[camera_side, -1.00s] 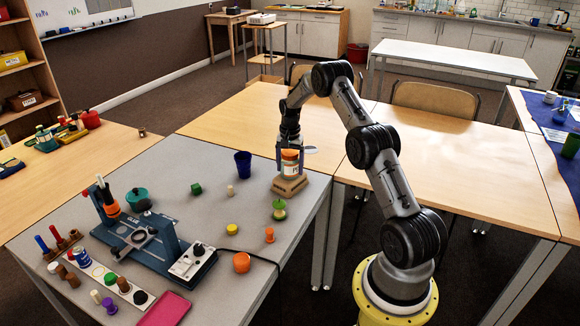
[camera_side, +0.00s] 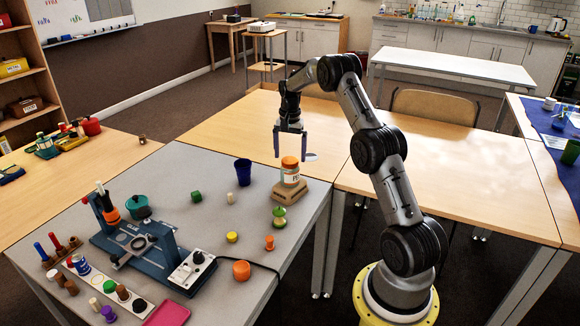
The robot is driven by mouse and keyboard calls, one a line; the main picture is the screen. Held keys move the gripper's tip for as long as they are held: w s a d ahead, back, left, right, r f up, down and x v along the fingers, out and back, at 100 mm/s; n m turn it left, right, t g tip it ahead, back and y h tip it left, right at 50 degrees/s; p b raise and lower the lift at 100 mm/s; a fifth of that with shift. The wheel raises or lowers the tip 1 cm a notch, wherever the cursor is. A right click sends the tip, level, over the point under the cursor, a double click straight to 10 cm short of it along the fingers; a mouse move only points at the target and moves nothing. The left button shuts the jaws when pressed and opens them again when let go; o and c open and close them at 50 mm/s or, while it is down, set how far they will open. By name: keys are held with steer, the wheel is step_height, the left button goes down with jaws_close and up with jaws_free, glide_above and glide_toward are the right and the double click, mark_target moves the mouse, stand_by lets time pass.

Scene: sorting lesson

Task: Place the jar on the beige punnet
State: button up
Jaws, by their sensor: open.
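The jar (camera_side: 290,172) has an orange lid and a pale label. It stands upright on the beige punnet (camera_side: 289,191), near the right edge of the grey table. My gripper (camera_side: 290,154) is open and empty above the jar, with its fingers pointing down and apart from the lid. The inside of the punnet is mostly hidden by the jar.
A green object (camera_side: 279,217) stands just in front of the punnet. A dark blue cup (camera_side: 243,172) is to its left. A blue glue machine (camera_side: 140,245) fills the left of the grey table (camera_side: 200,165). Small coloured blocks lie between.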

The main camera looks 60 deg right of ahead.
step_height(320, 180, up, 3)
steer(key=shift+r, duration=0.15)
steer(key=s+a+r+n+t+h, duration=0.1)
steer(key=s+a+r+n, duration=0.25)
steer(key=a+r, duration=0.65)
steer(key=s+a+r+n+t, duration=0.15)
steer(key=a+r+n, duration=0.25)
steer(key=a+r, duration=0.65)
steer(key=s+a+f+n+t, duration=0.1)
steer(key=s+a+n, duration=0.3)
steer(key=s+a, duration=0.4)
steer(key=s+a+f+n+t+y, duration=0.1)
steer(key=s+a+f+n+t, duration=0.1)
steer(key=s+a, duration=0.7)
steer(key=s+f+n, duration=0.1)
steer(key=s+n, duration=0.1)
steer(key=s, duration=0.1)
steer(key=shift+s+f+n, duration=0.3)
steer(key=shift+f+n, duration=0.05)
steer(key=shift+f, duration=0.05)
